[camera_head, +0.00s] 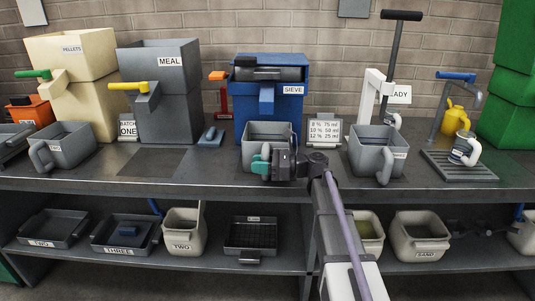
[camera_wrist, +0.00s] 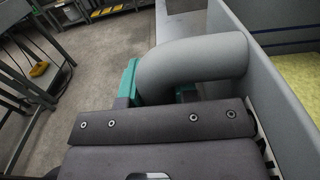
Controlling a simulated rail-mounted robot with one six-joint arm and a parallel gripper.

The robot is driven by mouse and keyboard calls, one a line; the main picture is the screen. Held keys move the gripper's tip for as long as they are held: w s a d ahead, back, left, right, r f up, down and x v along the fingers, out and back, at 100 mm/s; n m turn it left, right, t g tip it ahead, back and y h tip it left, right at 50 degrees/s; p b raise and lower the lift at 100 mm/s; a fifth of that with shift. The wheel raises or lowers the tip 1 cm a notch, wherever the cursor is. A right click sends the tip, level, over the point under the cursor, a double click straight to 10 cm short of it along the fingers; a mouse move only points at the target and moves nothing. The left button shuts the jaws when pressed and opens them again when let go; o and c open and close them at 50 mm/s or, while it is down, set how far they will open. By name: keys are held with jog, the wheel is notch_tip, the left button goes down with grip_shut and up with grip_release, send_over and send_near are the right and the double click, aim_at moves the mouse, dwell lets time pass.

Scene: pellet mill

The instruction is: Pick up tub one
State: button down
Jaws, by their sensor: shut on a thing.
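A grey tub (camera_head: 268,132) stands on the bench in front of the blue sieve machine (camera_head: 262,88), under its spout. My gripper (camera_head: 264,163) is at the tub's front and shut on its handle. In the wrist view the thick grey handle (camera_wrist: 205,62) lies between the teal fingertips of my gripper (camera_wrist: 155,90). The tub's wall (camera_wrist: 285,110) is at the right there, with yellowish material (camera_wrist: 302,80) inside. My gripper hides part of the tub's front, and I cannot read a number on it.
Other grey tubs stand on the bench at left (camera_head: 62,148) and right (camera_head: 376,150). A sign (camera_head: 326,131) stands right of the held tub. A dark mat (camera_head: 148,161) lies to its left. The lower shelf (camera_head: 205,258) holds several trays and beige tubs.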

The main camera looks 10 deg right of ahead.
aim_at(267, 152)
dwell(0.4)
jog(key=shift+r+p, duration=0.8)
jog(key=shift+p, duration=0.05)
notch_tip(267, 152, up, 3)
jog(key=p, duration=0.2)
jog(key=shift+f+p, duration=0.15)
jog(key=shift+p, duration=0.15)
jog(key=s+a, duration=0.2)
jog(key=s, duration=0.6)
jog(key=s+a, duration=0.2)
jog(key=s, duration=0.7)
jog(key=shift+s+a+f+b, duration=0.2)
jog(key=shift+a+f+b, duration=0.15)
jog(key=shift+f+b, duration=0.05)
jog(key=c, duration=1.5)
grip_release()
jog(key=shift+c, duration=0.2)
grip_shut()
